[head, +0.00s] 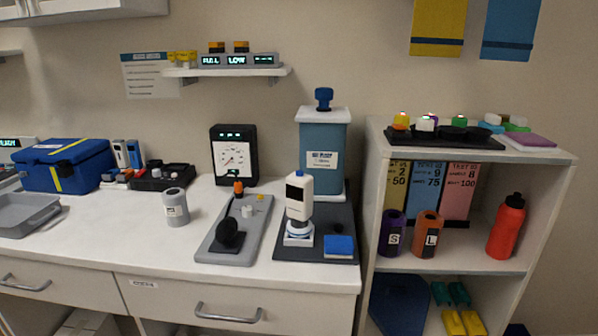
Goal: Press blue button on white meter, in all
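A white upright device (299,200) with a dark face near its top stands on a dark grey mat (285,252) at the counter's front, right of centre. It looks like the white meter. It seems to rest on a round white base. Neither of my grippers shows in the head view.
A grey board (226,235) with a black round part lies left of the mat. A black gauge (233,155) and a blue-grey canister (322,160) stand behind. A grey cup (175,206) stands further left. A shelf unit (470,262) borders the right. The counter front is clear.

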